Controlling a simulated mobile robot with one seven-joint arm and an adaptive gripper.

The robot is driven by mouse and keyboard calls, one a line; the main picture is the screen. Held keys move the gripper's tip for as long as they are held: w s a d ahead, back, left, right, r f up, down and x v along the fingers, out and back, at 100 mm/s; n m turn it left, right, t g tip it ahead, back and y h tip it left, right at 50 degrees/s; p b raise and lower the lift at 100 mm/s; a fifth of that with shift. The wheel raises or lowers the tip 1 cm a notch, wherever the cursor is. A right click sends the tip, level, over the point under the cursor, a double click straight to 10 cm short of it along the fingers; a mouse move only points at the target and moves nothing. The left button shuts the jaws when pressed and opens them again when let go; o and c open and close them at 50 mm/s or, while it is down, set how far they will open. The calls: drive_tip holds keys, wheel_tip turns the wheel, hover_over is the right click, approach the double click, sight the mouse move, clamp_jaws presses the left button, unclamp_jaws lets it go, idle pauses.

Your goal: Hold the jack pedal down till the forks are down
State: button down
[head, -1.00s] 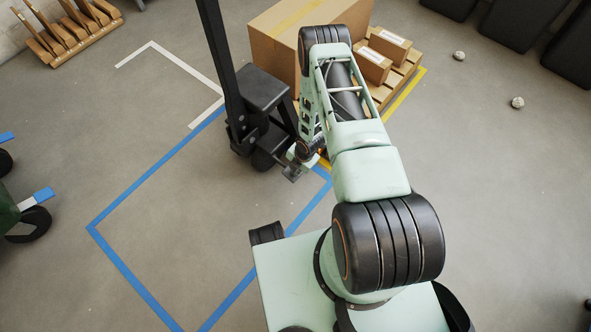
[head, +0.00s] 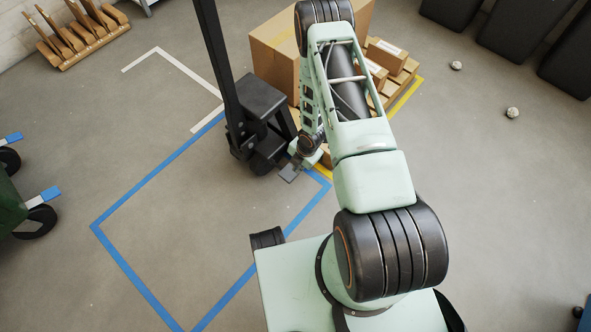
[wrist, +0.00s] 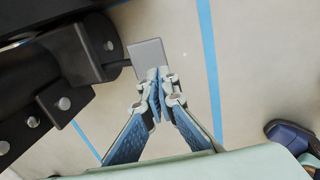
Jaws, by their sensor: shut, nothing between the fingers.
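The jack pedal is a flat grey plate (wrist: 148,54) on a short arm at the jack's dark base. In the head view the pedal (head: 289,173) sits low beside the black pallet jack (head: 258,105). My gripper (wrist: 155,82) is shut and empty, its fingertips at the pedal's near edge; they overlap it in the wrist view, but I cannot tell if they press on it. In the head view my gripper (head: 304,161) is small and partly hidden by my arm. The forks are hidden by the load and my arm, so their height does not show.
A big carton (head: 275,45) and smaller boxes (head: 386,54) stand on a wooden pallet (head: 404,75) behind my arm. Blue floor tape (head: 150,185) marks a clear area at left. A green wheeled thing (head: 10,208) is at the left edge.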

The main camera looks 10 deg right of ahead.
drive_tip(key=v, duration=0.3)
idle(0.5)
